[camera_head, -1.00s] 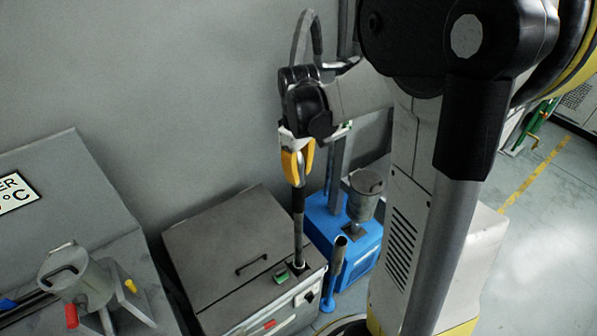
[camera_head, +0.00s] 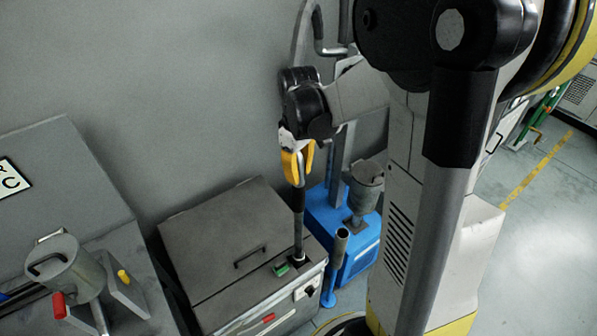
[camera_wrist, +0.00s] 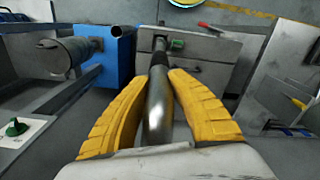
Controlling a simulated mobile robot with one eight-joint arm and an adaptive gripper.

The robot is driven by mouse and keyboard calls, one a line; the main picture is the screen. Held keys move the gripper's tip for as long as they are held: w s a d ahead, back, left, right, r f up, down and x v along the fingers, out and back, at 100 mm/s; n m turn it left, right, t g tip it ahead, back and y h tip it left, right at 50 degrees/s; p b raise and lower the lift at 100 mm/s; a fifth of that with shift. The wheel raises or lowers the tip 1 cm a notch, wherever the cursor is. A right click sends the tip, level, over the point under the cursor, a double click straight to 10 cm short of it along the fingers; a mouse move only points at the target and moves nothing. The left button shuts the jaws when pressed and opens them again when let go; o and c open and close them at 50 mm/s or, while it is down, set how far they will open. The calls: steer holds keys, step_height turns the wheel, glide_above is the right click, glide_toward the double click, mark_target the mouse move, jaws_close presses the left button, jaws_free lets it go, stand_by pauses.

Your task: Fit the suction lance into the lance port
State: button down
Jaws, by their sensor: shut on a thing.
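My gripper (camera_head: 297,163) has yellow fingers and is shut on the suction lance (camera_head: 299,215), a grey metal tube with a dark sleeve. It holds the lance near its top, close to upright. The lance's lower end meets the top of the grey cabinet (camera_head: 215,235) at its right front corner, where the lance port (camera_head: 297,260) seems to be. I cannot tell how deep the lance sits.
A green button (camera_head: 282,269) is just left of the lance's foot. A blue unit (camera_head: 325,215) with a grey canister (camera_head: 366,185) and an upright open tube (camera_head: 337,262) stand close on the right. A grey machine with another canister (camera_head: 65,270) is at left.

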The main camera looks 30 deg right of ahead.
mark_target(299, 185)
steer(key=shift+f+b, duration=6.9)
steer(key=shift+f, duration=1.5)
steer(key=c, duration=1.2)
jaws_free()
steer(key=shift+c, duration=0.2)
step_height(299, 185, up, 12)
